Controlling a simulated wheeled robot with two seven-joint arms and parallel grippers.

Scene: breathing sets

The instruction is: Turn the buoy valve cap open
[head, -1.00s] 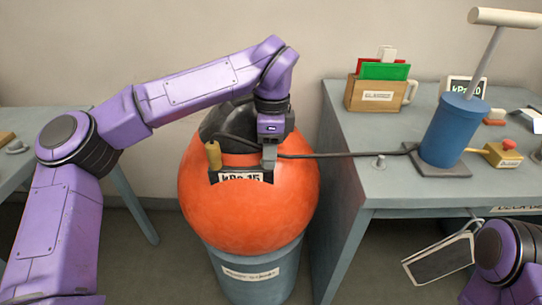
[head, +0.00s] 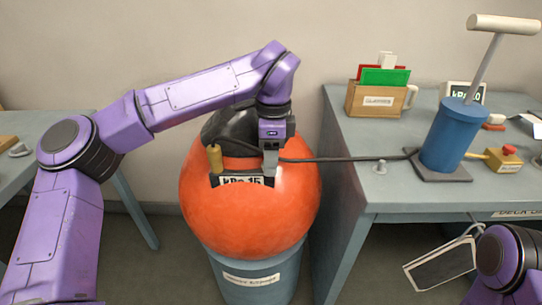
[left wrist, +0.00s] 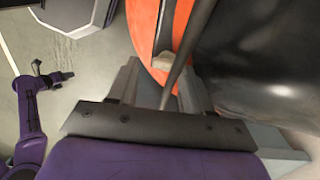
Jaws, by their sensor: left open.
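The orange buoy (head: 250,215) has a black top (head: 222,125) and sits on a blue-grey drum (head: 258,285). A tan cylindrical knob (head: 214,157) stands at its left front, beside a "kPa 15" display (head: 240,181). My left gripper (head: 270,168) points down at the buoy's top, right of that knob. In the left wrist view its open fingers (left wrist: 160,88) are near a small tan piece (left wrist: 163,61) and a dark hose; I cannot tell whether they touch. The gripper hides part of the buoy's top. My right gripper seems to be the small dark end (left wrist: 50,78) of a purple arm.
A black hose (head: 350,158) runs from the buoy to the blue pump (head: 452,138) on the right table (head: 350,195). A wooden box of cards (head: 375,100) and a red-buttoned yellow box (head: 503,157) stand there. A framed grey panel (head: 442,265) is at lower right.

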